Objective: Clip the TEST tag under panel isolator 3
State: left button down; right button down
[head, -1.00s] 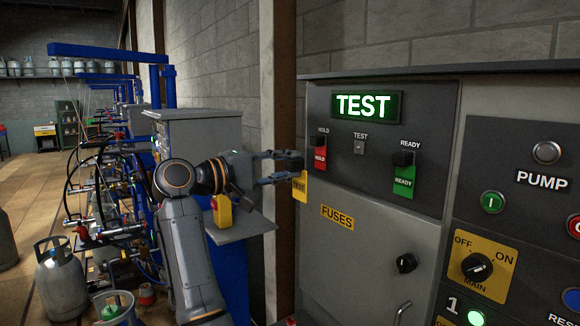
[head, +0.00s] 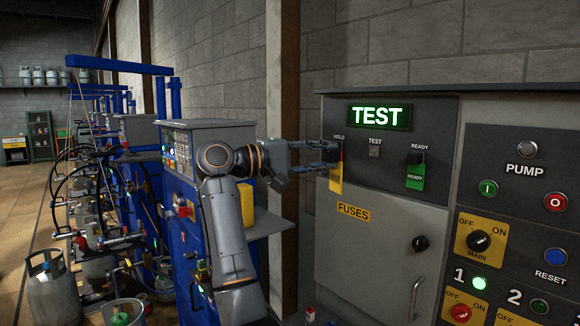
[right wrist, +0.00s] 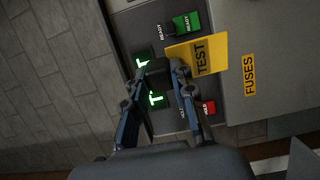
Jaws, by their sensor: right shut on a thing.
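The yellow TEST tag (head: 336,180) hangs from the fingertips of my right gripper (head: 328,152). In the right wrist view, the TEST tag (right wrist: 203,57) sticks out beside the fingertips of my right gripper (right wrist: 165,68), which are shut on its dark clip end. In the head view the gripper and tag stand in front of the panel's left edge and cover most of the red HOLD tag. Panel isolator 1 (head: 463,311) and panel isolator 2 (head: 510,318) show at the bottom right. Isolator 3 is out of view. My left gripper is not in view.
The TEST hook (head: 374,150) on the panel is bare. A green READY tag (head: 414,178) hangs to its right. Below are the fuse door handle (head: 416,298) and the MAIN switch (head: 478,240). A blue cabinet with a shelf (head: 262,226) stands left of the panel.

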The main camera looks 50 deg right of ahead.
aim_at(339, 167)
jog(key=s+d+r+m+g+y, duration=0.2)
jog(key=s+d+r+g, duration=0.1)
jog(key=s+d, duration=0.5)
jog(key=w+a+f+n+t+h, duration=0.1)
jog(key=w+f+t, duration=0.1)
jog(key=w+f+n+t+h, duration=0.1)
jog(key=w+f+n+t, duration=0.1)
jog(key=w, duration=0.1)
jog(key=w+a+f+n+t+h, duration=0.1)
jog(key=w+f+t, duration=0.1)
jog(key=t, duration=0.1)
jog(key=shift+w+a+n, duration=0.3)
jog(key=w+a+f+n+t+y, duration=0.35)
jog(key=a+f+n+t, duration=0.25)
jog(key=a+f+t, duration=0.4)
jog(key=w+a+f+n+t+y, duration=0.35)
jog(key=a+f+n+t, duration=0.35)
jog(key=f, duration=0.6)
jog(key=s+a+f+n+t+y, duration=0.2)
jog(key=s+a+f+n+y, duration=0.1)
jog(key=a+f+y, duration=0.25)
jog(key=s+a+f+n+t+y, duration=0.2)
jog(key=s+a+f+n+y, duration=0.15)
jog(key=a+f, duration=0.35)
jog(key=s+a+f+y, duration=0.1)
jog(key=s+a+f, duration=0.2)
jog(key=s+a, duration=0.6)
jog(key=shift+s+a+n, duration=0.15)
jog(key=shift+a+n, duration=0.2)
jog(key=shift+a, duration=0.1)
